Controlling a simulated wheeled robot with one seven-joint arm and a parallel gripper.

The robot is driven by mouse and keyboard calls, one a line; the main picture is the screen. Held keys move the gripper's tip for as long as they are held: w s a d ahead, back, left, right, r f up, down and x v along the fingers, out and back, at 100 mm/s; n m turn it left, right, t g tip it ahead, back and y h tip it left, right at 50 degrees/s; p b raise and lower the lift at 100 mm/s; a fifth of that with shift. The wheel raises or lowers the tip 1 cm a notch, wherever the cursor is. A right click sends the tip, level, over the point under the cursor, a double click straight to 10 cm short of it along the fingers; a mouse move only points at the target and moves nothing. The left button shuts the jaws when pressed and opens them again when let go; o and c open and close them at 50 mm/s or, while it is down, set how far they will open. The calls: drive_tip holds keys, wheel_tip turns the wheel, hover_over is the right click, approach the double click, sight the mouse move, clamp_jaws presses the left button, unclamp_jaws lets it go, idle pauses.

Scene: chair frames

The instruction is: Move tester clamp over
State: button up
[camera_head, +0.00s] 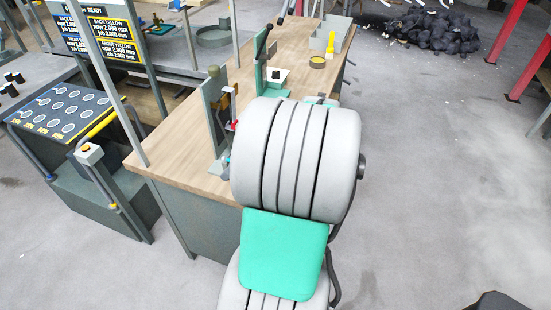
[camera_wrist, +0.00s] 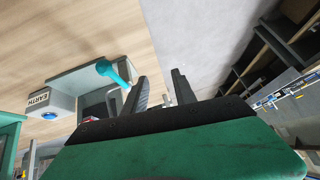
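My gripper (camera_wrist: 160,82) shows in the wrist view with its two dark fingers apart and nothing visible between them. A teal, rod-like piece (camera_wrist: 115,72), possibly the tester clamp, stands on a grey plate (camera_wrist: 75,78) just left of the left finger. I cannot tell whether the finger touches it. A pale block marked EARTH (camera_wrist: 45,104) with a blue button sits beside the plate. In the head view my thick white arm hides my gripper. A small grey block with a blue part (camera_head: 217,170) shows at the wooden bench's near edge, partly behind the arm.
A stand with round pads (camera_head: 62,108) is at left.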

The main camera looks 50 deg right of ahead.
drive_tip(key=s+d+t, duration=0.4)
drive_tip(key=s+d, duration=0.3)
drive_tip(key=d, duration=0.3)
drive_tip(key=shift+n, duration=0.3)
drive_tip(key=b+x, duration=0.3)
drive_tip(key=x, duration=0.4)
drive_tip(key=shift+w+a+r, duration=0.1)
drive_tip(key=shift+w+a, duration=0.05)
drive_tip(key=shift+a, duration=0.05)
drive_tip(key=shift+w, duration=0.3)
drive_tip(key=shift+c, duration=0.3)
clamp_jaws()
drive_tip(key=shift+w+a+r+p, duration=0.1)
drive_tip(key=shift+r+p, duration=0.2)
drive_tip(key=shift+r, duration=0.3)
drive_tip(key=shift+w+r+p, duration=0.15)
drive_tip(key=shift+r+p, duration=0.1)
drive_tip(key=shift+r, duration=0.4)
